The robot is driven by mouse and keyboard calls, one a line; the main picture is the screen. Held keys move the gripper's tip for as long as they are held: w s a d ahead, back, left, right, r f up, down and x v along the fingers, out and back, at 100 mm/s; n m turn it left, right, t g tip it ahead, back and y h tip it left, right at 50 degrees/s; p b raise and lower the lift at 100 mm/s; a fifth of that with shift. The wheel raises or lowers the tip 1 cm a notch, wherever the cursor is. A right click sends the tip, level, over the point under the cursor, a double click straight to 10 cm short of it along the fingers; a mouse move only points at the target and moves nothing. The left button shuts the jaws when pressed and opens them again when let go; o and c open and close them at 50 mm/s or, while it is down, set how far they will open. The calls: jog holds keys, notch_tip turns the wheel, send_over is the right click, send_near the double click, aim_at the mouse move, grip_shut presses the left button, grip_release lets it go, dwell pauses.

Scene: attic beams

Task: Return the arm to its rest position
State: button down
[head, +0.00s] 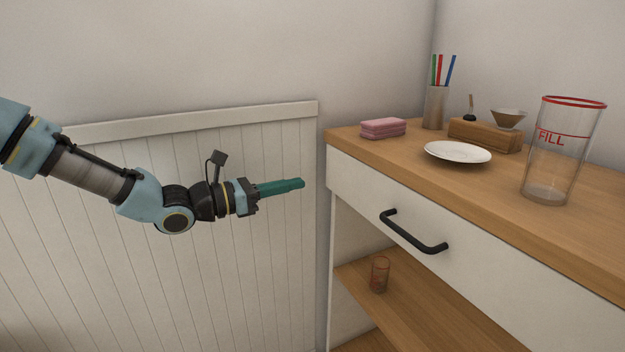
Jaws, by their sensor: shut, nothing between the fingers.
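My gripper (301,183) is at the end of my arm, left of the cabinet and in front of the white panelled wall. Its teal fingers are together and point right, with nothing held. The arm reaches in from the left edge of the head view, and the fingertips appear apart from the cabinet.
The cabinet's wooden top (480,190) holds a pink sponge-like block (383,128), pen cup (435,108), white plate (458,152), wooden block (484,135) and tall glass (556,165). A drawer handle (412,232) sticks out. A small glass (379,275) stands on the lower shelf (430,309).

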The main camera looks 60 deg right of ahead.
jog(key=w+a+f+m+t+y, duration=0.1)
jog(key=w+a+f+m+y, duration=0.2)
jog(key=a, duration=0.5)
jog(key=w+a+f+m+t+y, duration=0.2)
jog(key=w+a+f, duration=0.1)
jog(key=w+a, duration=0.3)
jog(key=w+a+f+m+t+y, duration=0.15)
jog(key=a+f, duration=0.25)
jog(key=a, duration=0.5)
jog(key=w+a+m+t+y, duration=0.25)
jog(key=w+a, duration=0.25)
jog(key=a, duration=0.8)
jog(key=w+a+m+t+y, duration=0.25)
jog(key=w+a, duration=0.25)
jog(key=a, duration=0.8)
jog(key=a+r+t+y+p, duration=0.1)
jog(key=a+r+t+y, duration=0.3)
jog(key=a, duration=0.8)
notch_tip(320, 180, up, 18)
jog(key=g+h+p, duration=0.1)
jog(key=p, duration=1.6)
jog(key=shift+w+d+r+p, duration=0.25)
jog(key=shift+w+d+p, duration=0.1)
jog(key=shift+d+p, duration=0.05)
jog(key=shift+m, duration=0.25)
